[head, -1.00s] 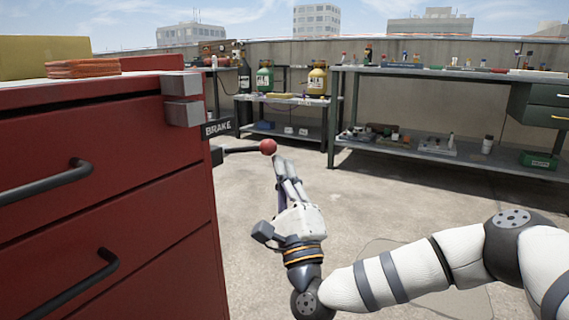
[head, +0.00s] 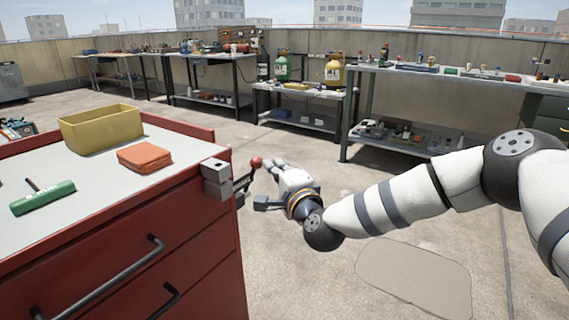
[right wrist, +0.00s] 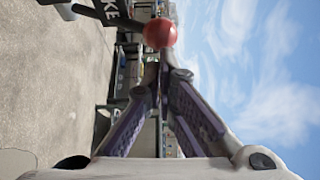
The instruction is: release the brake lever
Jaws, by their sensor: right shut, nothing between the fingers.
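The brake lever's red ball knob (head: 256,162) stands on a dark arm at the red cabinet's (head: 190,265) right corner. The knob also shows in the right wrist view (right wrist: 160,33), just beyond the fingertips. My right gripper (head: 270,165) is shut and empty, its fingertips right beside the knob. It also shows in the right wrist view (right wrist: 163,72). I cannot tell whether the tips touch the knob. My left gripper is out of view.
On the cabinet top are a yellow bin (head: 100,130), an orange cloth stack (head: 144,158) and a green-handled tool (head: 43,198). Grey blocks (head: 216,178) jut from the cabinet's corner. Benches line the back wall. Open concrete floor lies to the right.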

